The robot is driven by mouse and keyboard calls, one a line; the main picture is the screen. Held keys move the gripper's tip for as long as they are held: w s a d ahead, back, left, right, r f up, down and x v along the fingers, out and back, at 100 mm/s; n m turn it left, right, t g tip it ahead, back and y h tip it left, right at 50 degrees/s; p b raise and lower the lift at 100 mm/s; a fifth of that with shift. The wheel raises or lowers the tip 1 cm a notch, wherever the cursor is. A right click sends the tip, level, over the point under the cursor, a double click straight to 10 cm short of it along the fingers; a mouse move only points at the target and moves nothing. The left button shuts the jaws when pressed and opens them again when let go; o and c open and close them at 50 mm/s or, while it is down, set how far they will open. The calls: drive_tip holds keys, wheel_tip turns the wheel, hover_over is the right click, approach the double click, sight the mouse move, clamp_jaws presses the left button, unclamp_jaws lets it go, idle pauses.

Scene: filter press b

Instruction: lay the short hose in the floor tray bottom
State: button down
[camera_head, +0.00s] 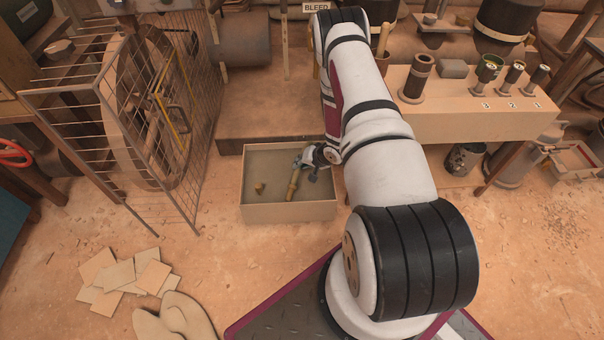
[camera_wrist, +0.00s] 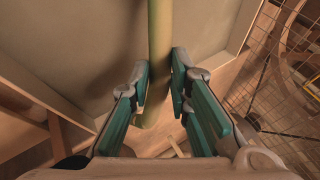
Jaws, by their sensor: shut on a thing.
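The short hose (camera_head: 292,188) is a yellow-green tube inside the floor tray (camera_head: 290,212), a shallow tan box on the floor. My gripper (camera_head: 303,164) is over the tray's right part and shut on the hose. In the wrist view the hose (camera_wrist: 160,40) runs up the picture between the two teal-padded fingers (camera_wrist: 158,82), over the tray's grey bottom (camera_wrist: 85,35). I cannot tell whether the hose touches the bottom.
A wire gate (camera_head: 160,110) stands left of the tray. Loose tiles (camera_head: 120,280) lie front left. The floor before the tray is clear.

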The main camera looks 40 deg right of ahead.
drive_tip(key=shift+w+f+b, duration=0.1)
drive_tip(key=shift+f+b, duration=0.75)
drive_tip(key=shift+f, duration=1.1)
